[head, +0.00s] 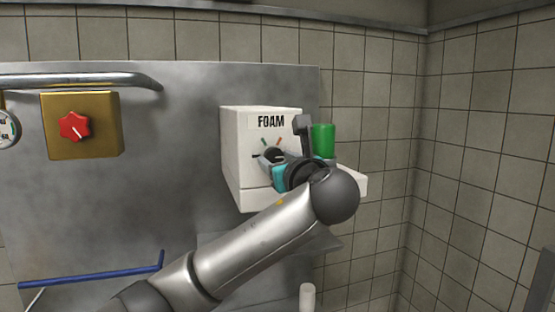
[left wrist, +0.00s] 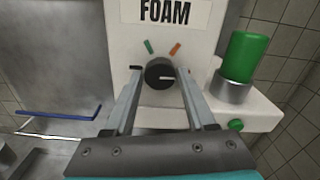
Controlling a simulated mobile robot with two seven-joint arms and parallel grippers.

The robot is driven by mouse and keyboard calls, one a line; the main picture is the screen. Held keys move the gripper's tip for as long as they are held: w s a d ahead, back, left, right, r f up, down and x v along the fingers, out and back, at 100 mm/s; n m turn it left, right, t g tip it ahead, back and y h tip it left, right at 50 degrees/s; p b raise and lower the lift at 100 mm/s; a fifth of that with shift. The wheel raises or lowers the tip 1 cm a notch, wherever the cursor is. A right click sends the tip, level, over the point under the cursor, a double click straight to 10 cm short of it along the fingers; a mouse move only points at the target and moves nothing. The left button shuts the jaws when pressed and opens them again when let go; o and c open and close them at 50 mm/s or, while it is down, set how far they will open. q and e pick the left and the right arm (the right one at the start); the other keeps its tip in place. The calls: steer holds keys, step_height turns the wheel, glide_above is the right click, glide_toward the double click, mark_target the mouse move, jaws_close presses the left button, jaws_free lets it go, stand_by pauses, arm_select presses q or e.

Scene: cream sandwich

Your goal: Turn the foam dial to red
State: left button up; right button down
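The foam dial (left wrist: 159,74) is a round black knob on the front of a white box labelled FOAM (head: 232,150). Its white pointer line reaches toward the right in the left wrist view. A green mark (left wrist: 149,46) is above the dial to the left, an orange-red mark (left wrist: 175,48) above to the right, and a dark mark at its left. My left gripper (left wrist: 160,78) is open, with one finger on each side of the dial. I cannot tell whether the fingers touch it. In the head view, my arm partly covers the dial (head: 273,154). My right gripper is not in view.
A green cylinder (left wrist: 243,56) stands in a metal collar on the box's right ledge, near a green button (left wrist: 235,125). A gold box with a red knob (head: 74,126), a pipe (head: 80,80) and a blue bar (head: 90,276) are to the left. Tiled walls enclose the right side.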

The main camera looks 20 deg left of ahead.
arm_select(q)
steer(key=o, duration=0.3)
steer(key=shift+s+d, duration=0.35)
steer(key=shift+s, duration=0.1)
steer(key=shift+b+v, duration=1.7)
steer(key=shift+v, duration=5.35)
